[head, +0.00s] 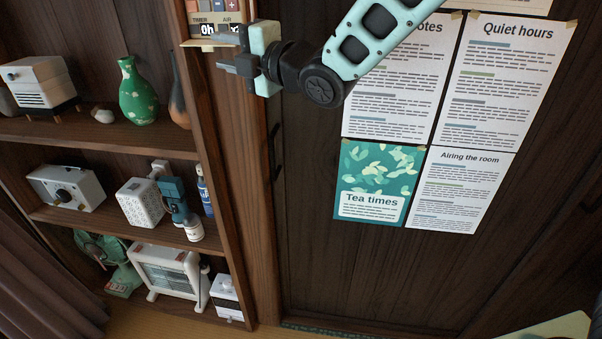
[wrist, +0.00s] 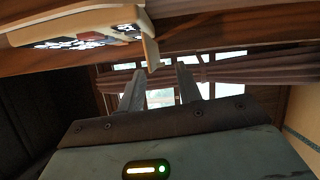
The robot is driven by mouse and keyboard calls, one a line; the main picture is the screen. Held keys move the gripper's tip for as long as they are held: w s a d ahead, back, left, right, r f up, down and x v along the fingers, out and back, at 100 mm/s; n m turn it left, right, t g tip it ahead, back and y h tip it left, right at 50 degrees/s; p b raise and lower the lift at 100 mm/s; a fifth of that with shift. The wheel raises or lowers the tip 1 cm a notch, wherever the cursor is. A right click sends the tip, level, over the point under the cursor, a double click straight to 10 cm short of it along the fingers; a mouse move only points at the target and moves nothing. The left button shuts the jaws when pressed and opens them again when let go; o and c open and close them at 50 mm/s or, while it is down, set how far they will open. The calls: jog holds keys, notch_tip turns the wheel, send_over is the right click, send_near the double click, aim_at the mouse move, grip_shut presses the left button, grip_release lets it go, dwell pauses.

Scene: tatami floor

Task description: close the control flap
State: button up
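A beige control panel (head: 207,22) is at the top edge of the head view, with small buttons and a display marked TIMER and AIR. In the wrist view the panel (wrist: 75,27) is tilted at the upper left. A thin beige piece, which looks like the flap (wrist: 151,53), sticks out from its right end. My gripper (head: 228,52) is at the panel's lower edge and covers part of it. In the wrist view my gripper (wrist: 160,70) is open, its fingers apart with nothing held. The flap's edge lies just past the fingertips; contact cannot be told.
A wooden shelf (head: 110,135) at the left holds a green vase (head: 138,92), small appliances and bottles. A dark wooden door (head: 310,220) with pinned papers (head: 505,60) is at the right. Curtains (head: 45,270) hang at the lower left.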

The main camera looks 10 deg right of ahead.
aim_at(212, 46)
jog(key=r+b+v, duration=0.1)
jog(key=b+v, duration=0.3)
jog(key=v, duration=1.1)
notch_tip(212, 46, down, 20)
jog(key=m+g+h+p, duration=0.2)
jog(key=m+g+h, duration=0.2)
jog(key=m+h, duration=0.5)
jog(key=shift+w+d+m, duration=0.15)
jog(key=shift+w+m, duration=0.25)
jog(key=shift+m, duration=2.9)
jog(key=shift+r, duration=0.1)
jog(key=shift+c, duration=0.3)
notch_tip(212, 46, up, 18)
jog(key=n+t+y, duration=0.4)
jog(key=n+y, duration=0.5)
jog(key=n, duration=0.7)
jog(key=p+x, duration=0.1)
jog(key=x, duration=0.4)
jog(key=p+x, duration=0.2)
jog(key=x, duration=0.4)
jog(key=p+x, duration=0.1)
jog(key=x, duration=0.5)
jog(key=shift+s+a+r+p, duration=0.2)
jog(key=shift+a+p, duration=0.1)
jog(key=shift+a, duration=0.05)
